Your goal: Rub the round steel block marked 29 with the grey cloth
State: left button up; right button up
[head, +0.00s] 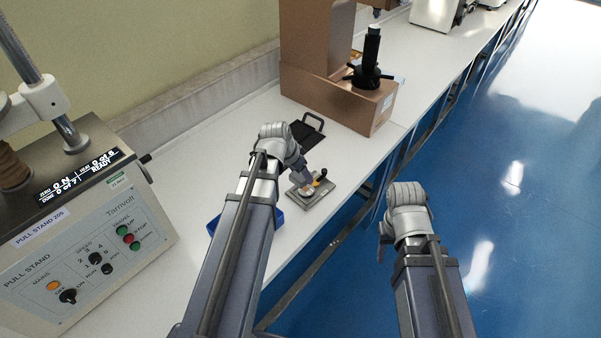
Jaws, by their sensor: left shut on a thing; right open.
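My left gripper (304,185) reaches down over a small grey metal tray (318,199) on the white bench. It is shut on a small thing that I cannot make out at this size. A small yellow-orange and black item (321,179) is at the tray, just right of the fingertips. I cannot pick out the round steel block marked 29 or the grey cloth, and my wrist hides part of this area. My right gripper (407,200) is open, over the blue floor beyond the bench's front edge. Its fingers are mostly hidden behind the wrist.
A pull stand (85,225) fills the bench's left end. A blue container (277,217) is partly behind my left arm. A black-framed item (308,131) lies behind the tray. Bench right of the tray is clear.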

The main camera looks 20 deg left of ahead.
aim_at(300, 174)
pick_arm(q)
jog(key=shift+r+p, duration=1.5)
jog(key=shift+r, duration=0.1)
jog(key=shift+f, duration=0.1)
pick_arm(e)
notch_tip(300, 174, up, 3)
